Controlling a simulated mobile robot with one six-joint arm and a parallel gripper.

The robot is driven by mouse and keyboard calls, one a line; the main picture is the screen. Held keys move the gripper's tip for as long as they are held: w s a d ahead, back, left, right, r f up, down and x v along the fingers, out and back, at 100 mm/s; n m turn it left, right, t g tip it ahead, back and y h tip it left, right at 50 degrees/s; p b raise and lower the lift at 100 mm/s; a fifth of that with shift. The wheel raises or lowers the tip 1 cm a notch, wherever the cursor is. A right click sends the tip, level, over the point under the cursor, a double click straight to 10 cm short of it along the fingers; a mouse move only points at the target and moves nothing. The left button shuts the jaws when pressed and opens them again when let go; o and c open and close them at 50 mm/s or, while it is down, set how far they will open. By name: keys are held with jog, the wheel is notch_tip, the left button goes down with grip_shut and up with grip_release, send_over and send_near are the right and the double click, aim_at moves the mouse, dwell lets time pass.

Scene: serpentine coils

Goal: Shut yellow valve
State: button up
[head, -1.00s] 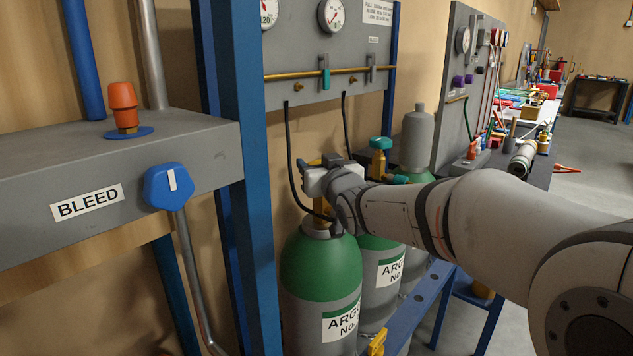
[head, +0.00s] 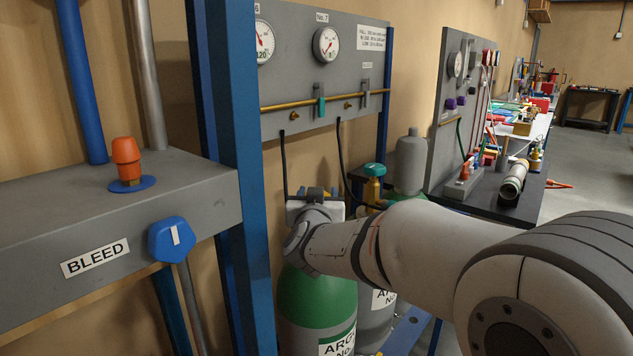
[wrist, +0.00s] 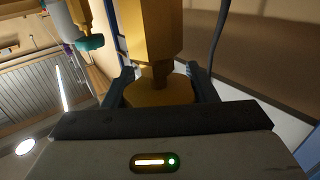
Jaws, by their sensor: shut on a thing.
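My gripper (wrist: 161,92) is shut on a round yellow valve wheel (wrist: 160,92) in the wrist view, with one dark finger on each side of its rim. A yellow valve body rises from the wheel in that view. In the head view my gripper (head: 318,193) is at the top of the nearest green and grey argon cylinder (head: 318,300). My wrist and forearm hide most of the yellow valve there.
A second cylinder with a teal-topped brass valve (head: 374,178) stands just behind. A blue post (head: 235,180) and a grey shelf with a blue BLEED knob (head: 171,239) are at the left. The gauge panel (head: 330,85) is above.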

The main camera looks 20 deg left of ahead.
jog(key=shift+d+m+h+p, duration=0.1)
jog(key=shift+m+h+p, duration=0.3)
jog(key=shift+h+p, duration=0.25)
jog(key=o, duration=1)
jog(key=shift+s+d+p, duration=0.1)
jog(key=shift+s+d, duration=0.1)
jog(key=shift+s, duration=1.1)
jog(key=shift+s+d+p, duration=0.1)
jog(key=shift+s+d, duration=0.15)
jog(key=shift+s, duration=1)
jog(key=shift+s+d+p, duration=0.1)
jog(key=shift+s+d, duration=0.1)
jog(key=shift+s, duration=1.1)
